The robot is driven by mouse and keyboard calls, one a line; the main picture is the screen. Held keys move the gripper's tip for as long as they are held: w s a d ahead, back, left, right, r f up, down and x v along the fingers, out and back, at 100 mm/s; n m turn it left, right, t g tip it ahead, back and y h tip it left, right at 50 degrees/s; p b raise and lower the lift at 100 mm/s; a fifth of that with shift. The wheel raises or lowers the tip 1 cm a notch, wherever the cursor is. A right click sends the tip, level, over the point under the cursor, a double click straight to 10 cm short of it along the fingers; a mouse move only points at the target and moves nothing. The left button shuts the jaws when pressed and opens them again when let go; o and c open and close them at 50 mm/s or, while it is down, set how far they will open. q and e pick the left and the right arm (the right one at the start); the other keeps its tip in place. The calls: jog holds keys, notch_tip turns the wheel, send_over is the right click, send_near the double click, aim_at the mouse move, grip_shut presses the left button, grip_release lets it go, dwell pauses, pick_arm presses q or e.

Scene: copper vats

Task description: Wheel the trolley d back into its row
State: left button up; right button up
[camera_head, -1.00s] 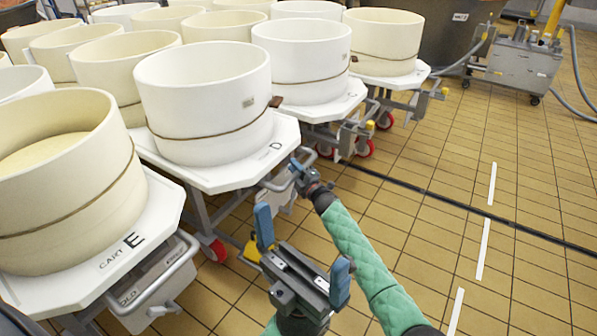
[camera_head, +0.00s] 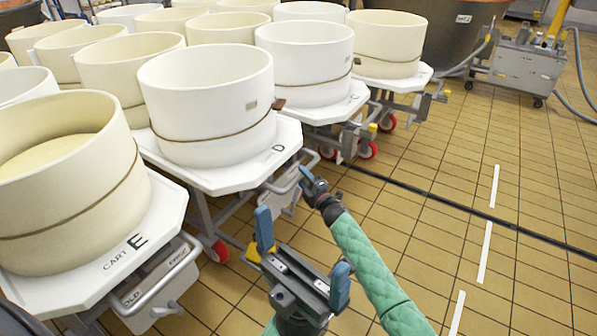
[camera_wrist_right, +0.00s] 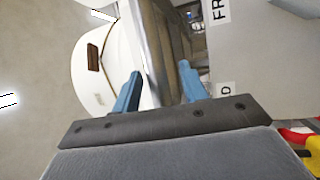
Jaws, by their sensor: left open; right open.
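Trolley d (camera_head: 232,180) has a white eight-sided top marked D and carries a white vat (camera_head: 205,95) with a thin band round it. It stands between trolley C (camera_head: 335,108) and trolley E (camera_head: 150,235), its front edge roughly in line with theirs. My right gripper (camera_head: 304,178) is at the front of trolley d, by its grey handle (camera_head: 283,184). In the right wrist view its blue fingers (camera_wrist_right: 158,85) are apart, with a metal bar (camera_wrist_right: 150,50) beyond them; contact is unclear. My left gripper (camera_head: 302,257) is open and empty, above the floor.
Several more vats stand in rows behind. A grey wheeled machine (camera_head: 522,65) with hoses stands at the back right, near a large dark vat (camera_head: 430,30). The floor on the right, with white dashes (camera_head: 484,250), is clear.

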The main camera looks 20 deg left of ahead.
jog(key=v, duration=0.4)
jog(key=shift+s+f+p, duration=0.1)
jog(key=shift+s+p, duration=0.05)
jog(key=shift+p, duration=0.2)
jog(key=shift+d, duration=0.15)
